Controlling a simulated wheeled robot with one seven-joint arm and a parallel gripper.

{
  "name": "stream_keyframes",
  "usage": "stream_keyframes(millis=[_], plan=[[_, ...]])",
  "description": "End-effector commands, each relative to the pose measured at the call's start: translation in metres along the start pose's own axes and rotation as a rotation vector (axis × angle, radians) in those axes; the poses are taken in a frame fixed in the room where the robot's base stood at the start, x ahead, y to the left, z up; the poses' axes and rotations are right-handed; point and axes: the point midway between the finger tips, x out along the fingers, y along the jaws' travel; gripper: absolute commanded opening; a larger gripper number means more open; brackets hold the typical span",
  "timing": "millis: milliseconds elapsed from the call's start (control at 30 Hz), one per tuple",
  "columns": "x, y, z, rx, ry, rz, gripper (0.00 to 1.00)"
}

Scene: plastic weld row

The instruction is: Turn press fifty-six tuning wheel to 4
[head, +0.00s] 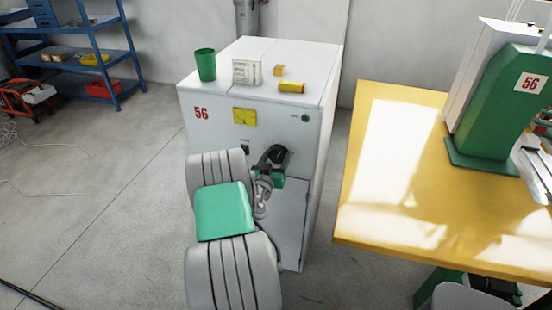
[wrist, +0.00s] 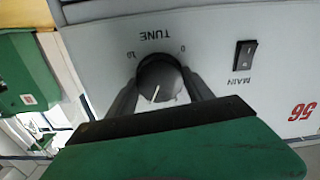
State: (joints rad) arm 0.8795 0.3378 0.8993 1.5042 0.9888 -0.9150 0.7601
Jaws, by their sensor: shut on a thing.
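The tuning wheel (wrist: 160,78) is a dark round knob with a white pointer line, on the front of the pale cabinet (head: 215,128) marked 56. The wrist view is upside down, with TUNE, 0 and 10 printed at the wheel. The pointer runs downward and slightly left in that picture, about mid-scale; only 0 and 10 are readable. My gripper (wrist: 162,88) is shut on the wheel, one dark finger on each side. In the head view, my gripper (head: 271,167) is at the cabinet front and the wheel (head: 283,152) is mostly hidden.
A MAIN switch (wrist: 244,56) sits beside the wheel. A yellow meter (head: 244,116) and a green lamp (head: 306,118) are on the cabinet front. A green cup (head: 205,65) and small boxes stand on top. A yellow table (head: 375,170) with a green press (head: 500,115) stands right.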

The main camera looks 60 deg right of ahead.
Motion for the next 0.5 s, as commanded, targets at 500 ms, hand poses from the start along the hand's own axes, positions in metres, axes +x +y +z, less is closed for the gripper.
stream_keyframes(millis=[500], plan=[[0.0001, 0.0, 0.0011, -0.081, 0.0, 0.001, 0.19]])
